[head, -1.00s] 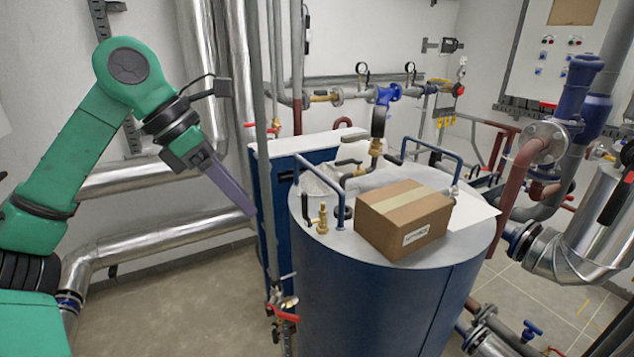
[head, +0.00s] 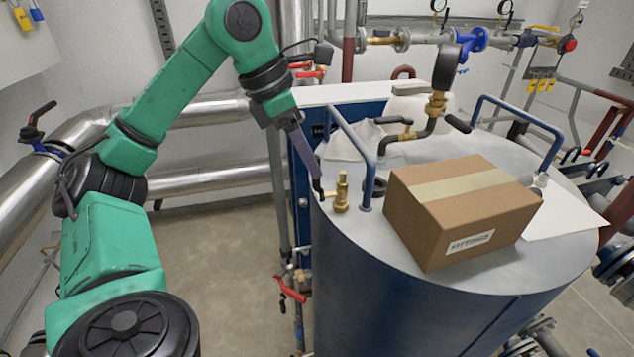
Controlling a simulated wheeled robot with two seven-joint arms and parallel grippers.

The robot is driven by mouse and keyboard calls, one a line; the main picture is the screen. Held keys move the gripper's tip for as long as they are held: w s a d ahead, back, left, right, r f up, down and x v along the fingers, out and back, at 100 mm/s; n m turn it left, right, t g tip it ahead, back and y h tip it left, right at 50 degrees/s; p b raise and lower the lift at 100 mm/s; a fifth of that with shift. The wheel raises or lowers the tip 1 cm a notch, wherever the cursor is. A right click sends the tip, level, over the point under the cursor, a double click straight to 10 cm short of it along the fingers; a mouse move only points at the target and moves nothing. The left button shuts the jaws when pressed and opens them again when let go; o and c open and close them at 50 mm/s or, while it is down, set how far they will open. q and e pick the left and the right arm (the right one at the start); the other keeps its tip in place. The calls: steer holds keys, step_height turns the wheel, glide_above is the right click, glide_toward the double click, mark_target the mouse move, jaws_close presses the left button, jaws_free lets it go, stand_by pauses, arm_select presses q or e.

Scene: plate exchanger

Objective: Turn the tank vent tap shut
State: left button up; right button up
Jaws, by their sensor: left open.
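My left gripper (head: 317,186) reaches down from the upper left to the left rim of the tank (head: 400,310). Its long grey-purple fingers are open, seen nearly edge-on. The tips are at a small brass tap (head: 341,193) standing upright on the tank top. The tap's dark lever (head: 322,192) is mostly hidden by the fingertips, so I cannot tell whether they touch it or stand around it. Another brass valve with a black lever (head: 400,121) and a gauge (head: 446,68) stands farther back on the tank. My right gripper is not in view.
A blue tubular handle (head: 368,165) rises just right of the small tap. A cardboard box (head: 460,210) sits on the tank top, with a white sheet (head: 563,218) beside it. A red-handled valve (head: 291,290) is low at the tank's left. Silver pipes (head: 200,180) run behind my arm.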

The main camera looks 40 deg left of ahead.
mark_target(316, 182)
arm_select(q)
steer(key=x, duration=0.3)
steer(key=shift+w, duration=0.45)
steer(key=shift+s+f, duration=0.1)
steer(key=shift+f, duration=0.15)
steer(key=shift+s, duration=0.35)
steer(key=shift+c, duration=0.6)
steer(key=shift+w, duration=0.15)
jaws_close()
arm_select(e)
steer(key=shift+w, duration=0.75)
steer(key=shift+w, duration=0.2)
